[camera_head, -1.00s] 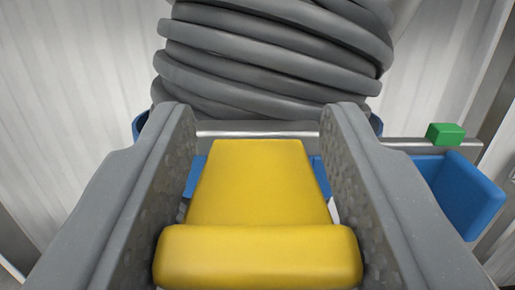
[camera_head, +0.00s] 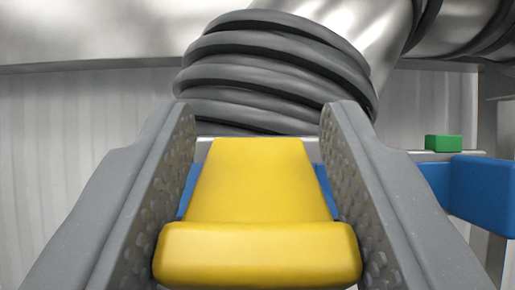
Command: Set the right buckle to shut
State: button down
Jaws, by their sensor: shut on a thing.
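My gripper (camera_head: 262,120) has one grey, textured finger on each side of a yellow piece (camera_head: 250,185). It is shut on this piece, which looks like the lever of the buckle. The yellow piece has a thick rounded near end and a flat body that narrows away from me. Blue parts (camera_head: 328,190) show at both sides of its far end, beside a pale metal bar (camera_head: 312,146). The fingers and the yellow piece hide most of what lies behind them, so I cannot tell whether the buckle is latched.
A grey ribbed hose (camera_head: 275,70) rises just beyond the fingertips. A shiny metal pipe (camera_head: 365,30) runs across the top. At the right, a green block (camera_head: 443,143) sits above a blue block (camera_head: 483,195). A pale corrugated wall (camera_head: 75,150) stands behind.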

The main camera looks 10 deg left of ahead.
jog(key=shift+d+f, duration=0.1)
dwell(0.3)
jog(key=c, duration=0.8)
grip_release()
jog(key=shift+c, duration=0.2)
jog(key=b+v, duration=0.3)
jog(key=v, duration=1)
jog(key=shift+s+f+b, duration=0.2)
jog(key=shift+f+b, duration=0.1)
jog(key=shift+f, duration=0.1)
